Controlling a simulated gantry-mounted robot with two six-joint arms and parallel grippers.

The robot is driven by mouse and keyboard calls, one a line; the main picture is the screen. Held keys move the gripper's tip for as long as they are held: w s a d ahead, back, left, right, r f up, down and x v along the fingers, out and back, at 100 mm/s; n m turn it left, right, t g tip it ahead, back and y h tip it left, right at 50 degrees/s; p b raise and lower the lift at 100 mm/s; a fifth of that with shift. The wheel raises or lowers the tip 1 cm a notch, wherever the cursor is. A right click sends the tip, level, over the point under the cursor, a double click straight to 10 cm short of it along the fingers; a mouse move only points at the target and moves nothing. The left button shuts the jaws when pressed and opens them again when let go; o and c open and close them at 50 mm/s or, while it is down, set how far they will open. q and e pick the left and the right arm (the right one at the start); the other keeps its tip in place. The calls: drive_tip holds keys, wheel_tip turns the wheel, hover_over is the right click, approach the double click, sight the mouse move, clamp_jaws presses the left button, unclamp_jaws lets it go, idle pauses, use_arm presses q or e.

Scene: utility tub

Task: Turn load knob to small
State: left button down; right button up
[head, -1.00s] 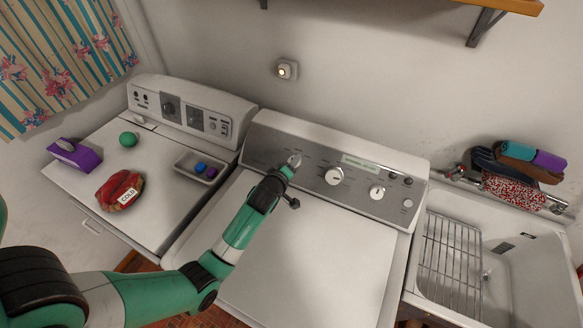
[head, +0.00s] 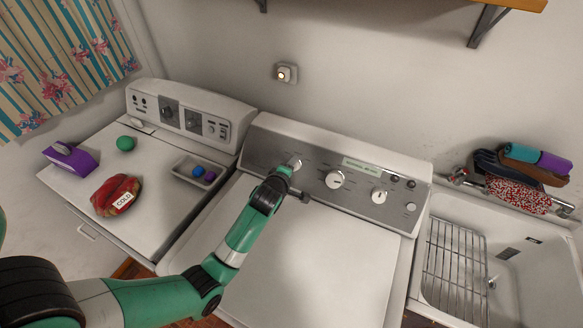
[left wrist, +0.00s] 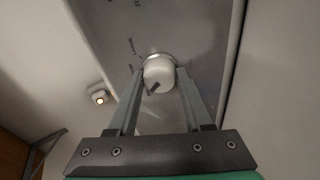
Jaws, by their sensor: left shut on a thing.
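The load knob (head: 294,164) is the leftmost white knob on the washer's grey control panel. In the left wrist view the same round white knob (left wrist: 158,73) sits between my fingers, with a dark pointer mark towards its lower left edge. My left gripper (head: 291,168) is at this knob, and in the left wrist view its two fingers (left wrist: 160,82) are closed against the knob's sides. My right gripper is in neither view.
Two more white knobs (head: 335,179) (head: 379,197) and small buttons share the panel. A dryer (head: 110,215) to the left carries a purple box (head: 72,158), a green ball (head: 125,143), a red bag marked COLD (head: 117,195) and a tray (head: 181,172). A utility sink (head: 520,262) stands at right.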

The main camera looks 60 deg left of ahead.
use_arm(q)
drive_tip(key=shift+c, duration=1.6)
unclamp_jaws()
drive_tip(key=p+v, duration=0.8)
drive_tip(key=v, duration=0.3)
drive_tip(key=shift+s+d+r, duration=0.15)
drive_tip(key=shift+s, duration=0.05)
